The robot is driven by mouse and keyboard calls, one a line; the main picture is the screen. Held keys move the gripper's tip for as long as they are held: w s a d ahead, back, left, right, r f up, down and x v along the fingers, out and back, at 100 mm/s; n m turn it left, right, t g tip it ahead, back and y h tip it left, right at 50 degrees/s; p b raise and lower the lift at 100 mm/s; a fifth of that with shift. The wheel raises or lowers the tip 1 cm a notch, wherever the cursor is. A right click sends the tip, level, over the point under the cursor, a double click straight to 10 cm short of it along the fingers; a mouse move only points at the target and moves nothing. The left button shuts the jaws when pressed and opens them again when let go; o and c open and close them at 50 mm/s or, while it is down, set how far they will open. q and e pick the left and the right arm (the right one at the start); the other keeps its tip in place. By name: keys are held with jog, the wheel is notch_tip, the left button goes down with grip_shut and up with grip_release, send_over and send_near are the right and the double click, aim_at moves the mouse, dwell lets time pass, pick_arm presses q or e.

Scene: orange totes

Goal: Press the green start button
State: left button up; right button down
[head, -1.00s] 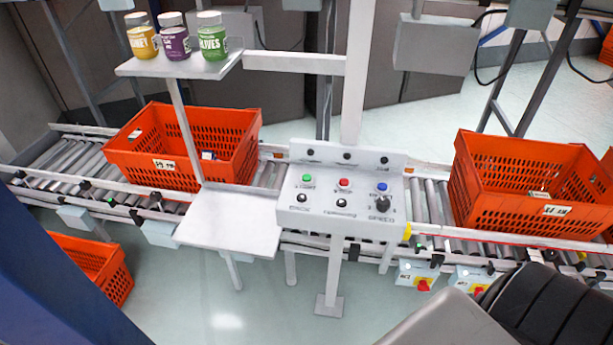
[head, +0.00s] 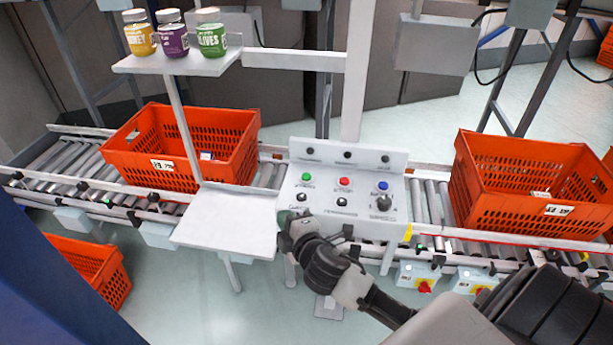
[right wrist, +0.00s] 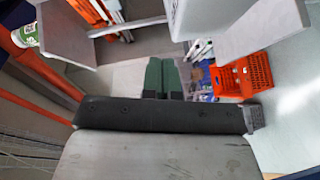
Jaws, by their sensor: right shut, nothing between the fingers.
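The green button (head: 306,177) sits at the upper left of the white control panel (head: 327,212), left of a red button (head: 344,182) and a blue button (head: 382,186). My right gripper (head: 288,220) is at the panel's lower left edge, below the green button in the picture and apart from it. It is shut and empty; its closed dark green fingers (right wrist: 161,76) show in the right wrist view. I cannot tell its exact distance from the panel. The green button is not visible in the right wrist view. My left gripper is not in view.
A small white shelf (head: 225,225) adjoins the panel's left side. A roller conveyor behind carries orange totes at left (head: 228,165) and right (head: 510,215). Several jars stand on a raised shelf (head: 200,63) at upper left. A post (head: 358,80) rises behind the panel.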

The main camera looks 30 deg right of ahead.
jog(key=w+a+r+n+g+y, duration=0.15)
jog(key=w+r+n+y, duration=0.35)
jog(key=n, duration=0.9)
jog(key=w+a+r+n+g+y, duration=0.1)
jog(key=w+r+n+g+y, duration=0.15)
jog(key=r+n+y, duration=0.85)
jog(key=w+d+f+n+g+h, duration=0.1)
jog(key=d+f+n+g+h, duration=0.1)
jog(key=d+n+h, duration=0.3)
jog(key=w+d+f+n+g+h, duration=0.1)
jog(key=d+f+n+g+h, duration=0.1)
jog(key=d+n+h, duration=0.3)
jog(key=d+n, duration=0.1)
jog(key=d, duration=0.3)
jog(key=shift+w+d, duration=0.35)
jog(key=shift+d, duration=0.05)
jog(key=shift+f, duration=0.15)
jog(key=b, duration=0.5)
send_over(306, 177)
notch_tip(306, 177, down, 8)
jog(key=shift+r, duration=0.1)
jog(key=shift+f, duration=0.45)
